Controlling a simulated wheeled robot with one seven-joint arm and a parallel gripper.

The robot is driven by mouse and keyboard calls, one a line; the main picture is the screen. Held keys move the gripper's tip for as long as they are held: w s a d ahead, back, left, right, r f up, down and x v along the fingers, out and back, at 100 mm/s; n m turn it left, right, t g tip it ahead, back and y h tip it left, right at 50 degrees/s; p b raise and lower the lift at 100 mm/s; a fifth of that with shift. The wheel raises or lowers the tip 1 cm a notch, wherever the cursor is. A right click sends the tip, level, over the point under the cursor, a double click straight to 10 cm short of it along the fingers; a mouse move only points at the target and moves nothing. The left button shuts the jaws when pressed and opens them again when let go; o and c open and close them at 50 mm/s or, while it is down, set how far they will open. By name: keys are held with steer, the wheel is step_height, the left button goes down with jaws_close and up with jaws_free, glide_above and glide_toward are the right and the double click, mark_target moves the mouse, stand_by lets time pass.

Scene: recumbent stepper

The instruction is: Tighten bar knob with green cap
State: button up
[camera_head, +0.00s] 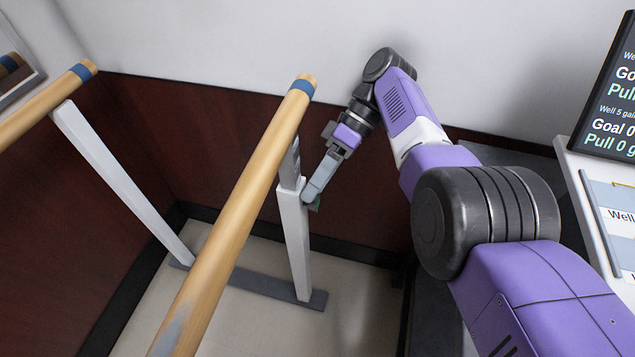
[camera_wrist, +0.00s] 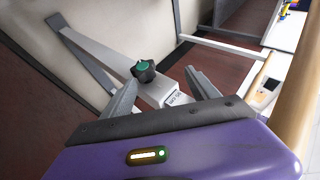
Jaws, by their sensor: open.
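The bar knob (camera_wrist: 144,71) is black with a green cap. In the wrist view it sits on the side of a white upright post (camera_wrist: 130,69), ahead of my gripper and between its two fingers. My gripper (camera_wrist: 163,88) is open, with one grey finger on each side of the knob's line. I cannot tell whether either finger touches the knob. In the head view my gripper (camera_head: 310,198) is beside the post (camera_head: 295,240), under the wooden bar (camera_head: 235,215).
A second wooden bar (camera_head: 40,105) on a white post (camera_head: 125,180) stands at the left. A dark red wall panel (camera_head: 150,130) is behind. A board with text (camera_head: 612,90) and a white table (camera_head: 590,215) are at the right. Pale floor lies below.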

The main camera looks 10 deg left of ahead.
mark_target(318, 195)
step_height(318, 195, up, 16)
steer(key=p, duration=1.4)
steer(key=shift+p, duration=0.4)
steer(key=shift+s, duration=0.15)
